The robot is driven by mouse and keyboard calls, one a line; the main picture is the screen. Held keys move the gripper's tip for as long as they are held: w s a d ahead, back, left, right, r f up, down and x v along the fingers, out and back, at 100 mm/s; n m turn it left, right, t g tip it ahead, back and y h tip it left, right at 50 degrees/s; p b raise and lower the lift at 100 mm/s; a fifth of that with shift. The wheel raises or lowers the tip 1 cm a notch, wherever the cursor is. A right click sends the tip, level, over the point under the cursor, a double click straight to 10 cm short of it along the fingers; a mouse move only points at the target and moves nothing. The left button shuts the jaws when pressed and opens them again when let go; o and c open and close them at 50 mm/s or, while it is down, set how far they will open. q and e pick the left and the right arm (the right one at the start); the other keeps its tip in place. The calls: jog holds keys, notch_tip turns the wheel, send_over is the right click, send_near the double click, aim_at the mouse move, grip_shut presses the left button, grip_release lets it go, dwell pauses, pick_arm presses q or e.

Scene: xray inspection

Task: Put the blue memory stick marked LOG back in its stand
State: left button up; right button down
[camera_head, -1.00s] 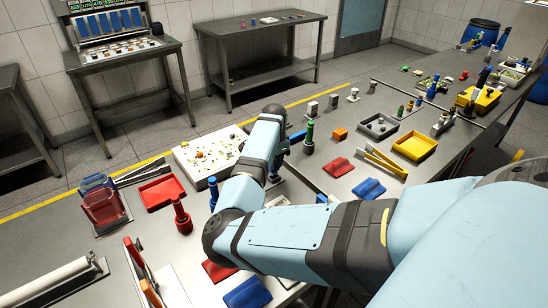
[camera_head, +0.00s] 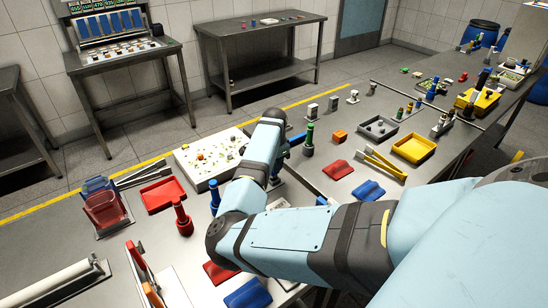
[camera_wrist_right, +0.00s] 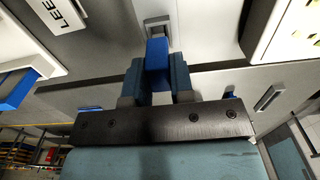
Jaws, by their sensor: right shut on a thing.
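In the right wrist view my right gripper (camera_wrist_right: 158,68) is shut on a blue memory stick (camera_wrist_right: 157,48), which sticks out beyond the fingertips. The stick's far end is at a small grey holder with a dark slot (camera_wrist_right: 159,26), apparently its stand. I cannot tell whether the stick is inside the slot or just in front of it. The LOG marking does not show. In the head view my right gripper (camera_head: 275,178) is mostly hidden behind my own arm. My left gripper is not in view.
A white board with coloured bits (camera_head: 190,153) lies beyond my right arm. A red tray (camera_head: 162,194), a red bottle-like piece (camera_head: 182,217) and red and blue bins (camera_head: 107,209) stand left. A yellow tray (camera_head: 414,149) and blue pouch (camera_head: 369,190) lie right.

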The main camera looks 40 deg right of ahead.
pick_arm(q)
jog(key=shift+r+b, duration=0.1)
jog(key=shift+b, duration=0.2)
pick_arm(e)
jog(key=shift+f, duration=1.15)
jog(key=c, duration=0.9)
grip_release()
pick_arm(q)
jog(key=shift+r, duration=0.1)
pick_arm(e)
jog(key=shift+r, duration=0.1)
